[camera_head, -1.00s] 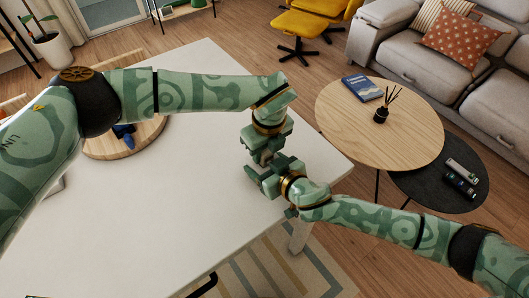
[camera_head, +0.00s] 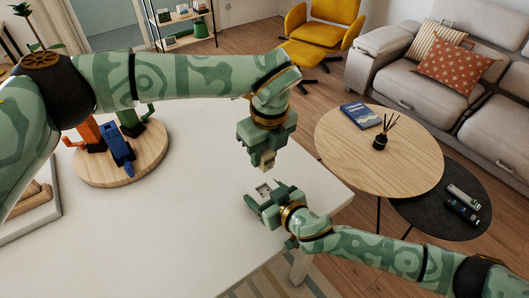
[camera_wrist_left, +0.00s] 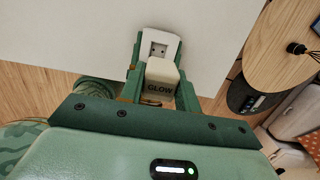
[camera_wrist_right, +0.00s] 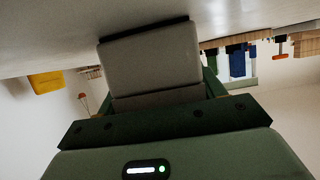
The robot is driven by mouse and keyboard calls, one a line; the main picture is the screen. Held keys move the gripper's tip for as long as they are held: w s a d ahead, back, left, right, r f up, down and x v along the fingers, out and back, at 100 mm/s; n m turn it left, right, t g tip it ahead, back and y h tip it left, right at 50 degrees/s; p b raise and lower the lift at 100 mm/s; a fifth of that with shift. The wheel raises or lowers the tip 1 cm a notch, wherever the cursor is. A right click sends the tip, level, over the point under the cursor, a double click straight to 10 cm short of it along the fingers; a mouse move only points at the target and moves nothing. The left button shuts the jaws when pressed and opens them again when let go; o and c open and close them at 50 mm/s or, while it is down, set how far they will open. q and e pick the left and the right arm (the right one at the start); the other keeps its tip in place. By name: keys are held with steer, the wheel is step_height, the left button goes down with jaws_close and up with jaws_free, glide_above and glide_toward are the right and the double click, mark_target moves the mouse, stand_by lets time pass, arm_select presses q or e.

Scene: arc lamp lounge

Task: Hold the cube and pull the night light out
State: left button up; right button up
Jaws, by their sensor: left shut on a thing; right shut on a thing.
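The night light (camera_head: 265,160) is a small pale piece in my left gripper (camera_head: 263,153), which is shut on it and points down. In the left wrist view the night light (camera_wrist_left: 161,82) shows the word GLOW. The cube (camera_head: 265,189) is pale, with a metal USB socket in its upper face. My right gripper (camera_head: 266,197) is shut on the cube below the left gripper, over the white table. In the left wrist view the cube (camera_wrist_left: 172,42) lies beyond the night light. In the right wrist view the cube (camera_wrist_right: 150,60) looks grey. A gap separates the two.
The white table (camera_head: 160,230) has clear space in the middle. A round wooden board (camera_head: 95,178) with orange, blue and green items stands at the left. A round wooden coffee table (camera_head: 345,160) and a low black table (camera_head: 425,205) stand at the right.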

steer(key=o, duration=1.3)
